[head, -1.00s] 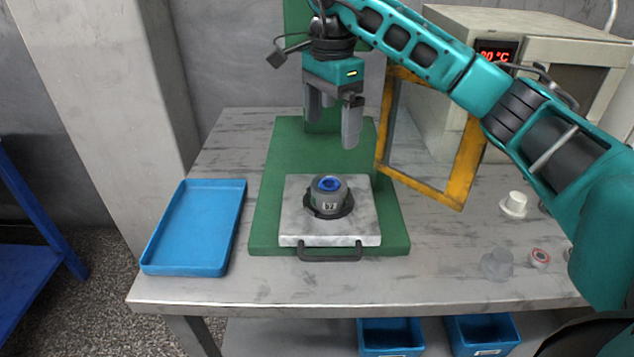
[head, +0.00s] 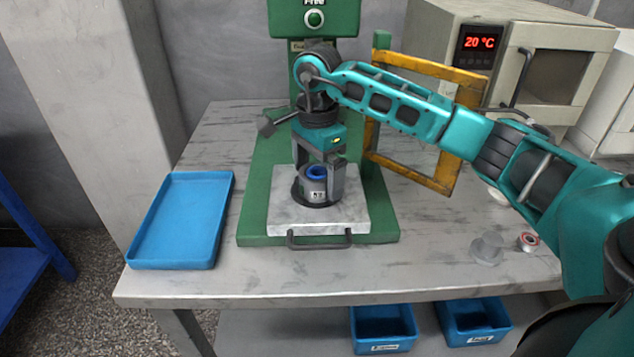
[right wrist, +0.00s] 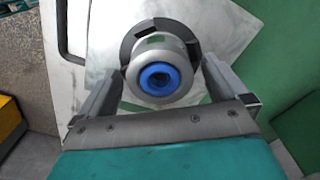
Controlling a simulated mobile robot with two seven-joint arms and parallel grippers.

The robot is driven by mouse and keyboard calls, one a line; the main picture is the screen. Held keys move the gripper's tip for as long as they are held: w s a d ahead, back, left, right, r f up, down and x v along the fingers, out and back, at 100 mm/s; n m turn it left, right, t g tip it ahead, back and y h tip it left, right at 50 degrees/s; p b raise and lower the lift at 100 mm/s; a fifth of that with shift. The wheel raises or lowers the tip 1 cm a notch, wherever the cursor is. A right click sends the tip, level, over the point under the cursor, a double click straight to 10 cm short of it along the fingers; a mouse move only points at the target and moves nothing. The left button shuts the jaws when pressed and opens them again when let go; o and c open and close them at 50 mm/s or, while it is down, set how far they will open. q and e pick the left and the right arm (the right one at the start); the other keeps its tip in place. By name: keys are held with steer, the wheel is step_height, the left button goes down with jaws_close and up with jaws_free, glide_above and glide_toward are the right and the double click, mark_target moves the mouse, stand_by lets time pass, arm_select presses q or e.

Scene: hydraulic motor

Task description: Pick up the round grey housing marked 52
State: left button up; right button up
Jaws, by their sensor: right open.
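The round grey housing marked 52 (head: 312,190) stands upright in a dark ring seat on the metal plate (head: 350,212) of the green press. A blue ring (head: 317,172) sits in its top. In the right wrist view the housing (right wrist: 146,57) and its blue ring (right wrist: 160,79) lie between the fingers. My right gripper (head: 320,182) is open and lowered, with one finger on each side of the housing. In the right wrist view my right gripper (right wrist: 160,95) shows a gap beside the housing. My left gripper is out of view.
A blue tray (head: 133,252) lies at the left of the table. A yellow-framed guard (head: 412,173) stands open right of the press. A translucent part (head: 487,248) and a red-and-silver ring (head: 528,241) lie at the right. An oven (head: 585,42) stands behind.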

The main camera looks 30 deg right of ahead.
steer(key=c, duration=1.3)
steer(key=shift+c, duration=0.4)
steer(key=shift+r, duration=0.15)
